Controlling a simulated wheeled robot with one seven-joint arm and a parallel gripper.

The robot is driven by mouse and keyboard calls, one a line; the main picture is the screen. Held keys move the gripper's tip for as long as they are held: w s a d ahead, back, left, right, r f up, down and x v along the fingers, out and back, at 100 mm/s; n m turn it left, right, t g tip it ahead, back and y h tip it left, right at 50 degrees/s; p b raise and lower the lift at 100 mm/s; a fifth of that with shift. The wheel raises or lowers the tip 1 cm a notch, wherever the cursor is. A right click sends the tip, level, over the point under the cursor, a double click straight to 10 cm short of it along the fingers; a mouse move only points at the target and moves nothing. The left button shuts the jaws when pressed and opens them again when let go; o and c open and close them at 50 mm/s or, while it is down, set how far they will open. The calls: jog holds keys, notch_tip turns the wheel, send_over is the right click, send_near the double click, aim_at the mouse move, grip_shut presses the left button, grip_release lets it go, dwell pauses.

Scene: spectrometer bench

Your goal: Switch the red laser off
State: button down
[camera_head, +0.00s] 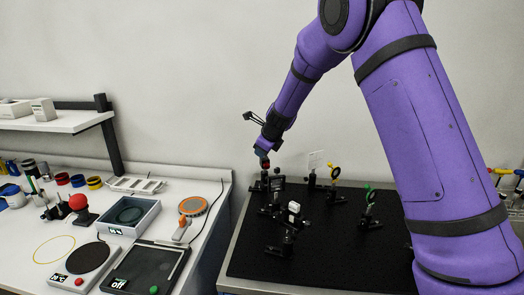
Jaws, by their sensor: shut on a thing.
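My gripper (263,154) is at the far left corner of the black optical board (340,270), pointing down. It is shut on a small red knob (264,163) on top of a dark post-mounted device (265,184). This device appears to be the red laser. The fingers partly cover the knob, and the device is too small to read its switch position. No red beam is visible on the board.
The left bench holds a hotplate (88,258), a grey box (130,214) and a shelf (60,122).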

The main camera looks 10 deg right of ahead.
jog(key=c, duration=1.1)
grip_release()
jog(key=v, duration=1)
jog(key=shift+s+r, duration=0.2)
jog(key=shift+r, duration=0.15)
